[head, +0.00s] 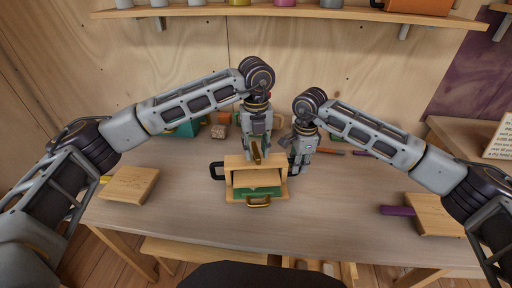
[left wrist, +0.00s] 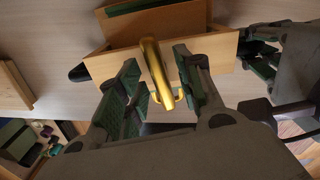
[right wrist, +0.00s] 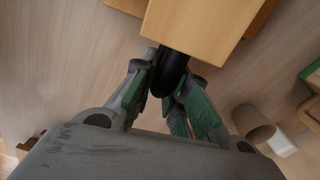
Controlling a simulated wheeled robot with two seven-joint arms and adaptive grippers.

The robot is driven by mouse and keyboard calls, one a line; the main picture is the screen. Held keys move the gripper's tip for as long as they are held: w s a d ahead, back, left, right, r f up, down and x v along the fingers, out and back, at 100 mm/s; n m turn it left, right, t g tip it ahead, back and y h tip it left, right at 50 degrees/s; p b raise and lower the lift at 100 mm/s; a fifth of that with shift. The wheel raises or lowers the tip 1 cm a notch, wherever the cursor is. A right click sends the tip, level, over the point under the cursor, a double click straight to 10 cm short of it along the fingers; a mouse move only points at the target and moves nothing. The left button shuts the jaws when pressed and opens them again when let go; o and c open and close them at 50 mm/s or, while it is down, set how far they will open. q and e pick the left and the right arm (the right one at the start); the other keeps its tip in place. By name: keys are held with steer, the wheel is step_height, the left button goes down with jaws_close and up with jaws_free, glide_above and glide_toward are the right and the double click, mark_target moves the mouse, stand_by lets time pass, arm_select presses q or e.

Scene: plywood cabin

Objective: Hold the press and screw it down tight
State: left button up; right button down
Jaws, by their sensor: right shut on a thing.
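The wooden press (head: 239,162) stands upright at the middle of the table, with a green layer (head: 258,191) inside and a brass pull at its front. A brass screw handle (head: 256,153) rises from its top beam. My left gripper (head: 257,150) is over the top; in the left wrist view its open fingers stand on either side of the brass handle (left wrist: 153,62), with gaps showing. My right gripper (head: 296,165) is shut on the black side handle (right wrist: 172,70) at the press's right. Another black handle (head: 216,171) is free on the left side.
A wooden block with a yellow handle (head: 130,185) lies at the table's left. A wooden block (head: 435,215) with a purple handle (head: 397,211) lies at the right. A teal box (head: 184,129) and small items stand behind the press. The table's front is clear.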

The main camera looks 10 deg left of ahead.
arm_select(q)
jaws_close()
steer(key=shift+m, duration=0.5)
steer(key=m, duration=1.3)
steer(key=shift+a+m, duration=0.1)
steer(key=shift+m, duration=1.9)
arm_select(e)
steer(key=shift+d, duration=0.1)
